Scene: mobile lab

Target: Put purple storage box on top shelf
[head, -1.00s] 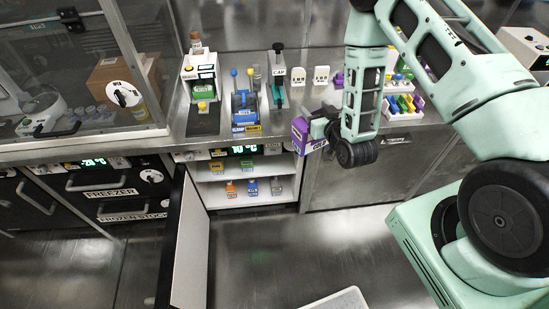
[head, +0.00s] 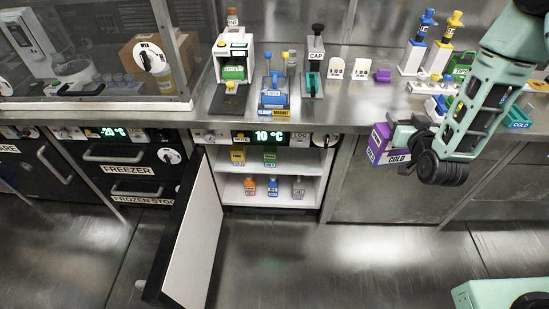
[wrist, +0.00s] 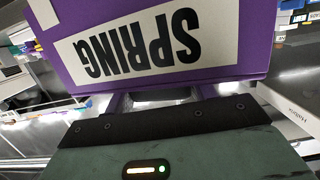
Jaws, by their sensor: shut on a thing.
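The purple storage box (head: 381,142) is held in my gripper (head: 402,134), to the right of the open fridge and in front of the bench's front edge. Its side label reads COLD. In the wrist view the purple box (wrist: 258,40) fills the top, with a white label reading SPRING upside down, and my gripper (wrist: 160,98) is shut on it. The lower shelf (head: 225,190) holds orange, blue and grey boxes.
The fridge door (head: 190,240) stands open, swung out towards the left front. The fridge display (head: 270,137) reads 10 °C. The bench (head: 345,110) above carries several devices. The floor (head: 330,260) before the fridge is clear.

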